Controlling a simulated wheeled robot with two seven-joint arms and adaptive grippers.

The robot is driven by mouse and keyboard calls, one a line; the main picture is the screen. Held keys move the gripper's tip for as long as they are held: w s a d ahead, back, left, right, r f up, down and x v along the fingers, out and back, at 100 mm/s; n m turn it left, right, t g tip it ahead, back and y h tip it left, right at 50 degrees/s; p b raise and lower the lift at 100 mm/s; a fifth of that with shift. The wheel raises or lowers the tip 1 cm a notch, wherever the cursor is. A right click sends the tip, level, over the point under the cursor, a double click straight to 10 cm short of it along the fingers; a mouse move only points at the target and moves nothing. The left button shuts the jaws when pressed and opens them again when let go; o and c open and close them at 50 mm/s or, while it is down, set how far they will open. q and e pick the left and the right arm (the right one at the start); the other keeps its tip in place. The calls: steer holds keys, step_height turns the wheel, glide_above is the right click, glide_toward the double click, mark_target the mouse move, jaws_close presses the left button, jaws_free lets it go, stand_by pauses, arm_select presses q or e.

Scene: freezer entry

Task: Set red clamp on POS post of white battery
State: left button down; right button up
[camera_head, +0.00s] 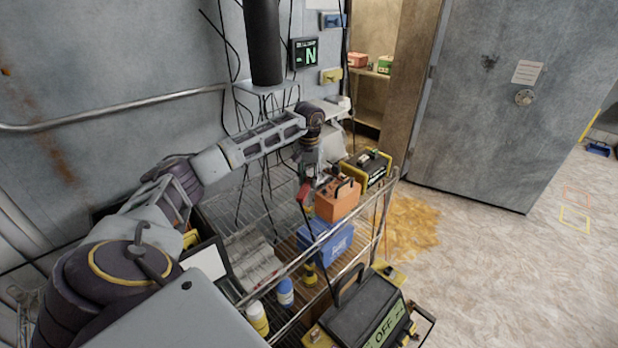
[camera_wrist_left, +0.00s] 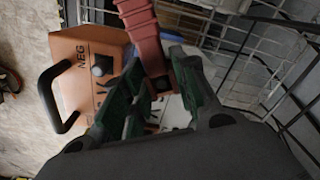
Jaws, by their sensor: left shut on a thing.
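My left gripper (camera_head: 309,182) is over the wire cart, next to an orange battery (camera_head: 338,200). It is shut on the red clamp (camera_head: 304,193), which also shows between the green finger pads in the left wrist view (camera_wrist_left: 143,32). No POS post is readable. My right gripper is not in view.
The wire cart (camera_head: 287,272) has a raised metal rail. It carries a blue battery (camera_head: 325,243), and a yellow-black battery (camera_head: 374,166) stands behind the orange one. A black unit marked OFF (camera_head: 362,310) is in front. Black cables hang behind my arm.

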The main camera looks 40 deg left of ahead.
arm_select(q)
steer(key=c, duration=1.1)
jaws_free()
steer(key=shift+o, duration=0.2)
step_height(320, 180, up, 12)
stand_by(0.6)
steer(key=shift+f, duration=0.1)
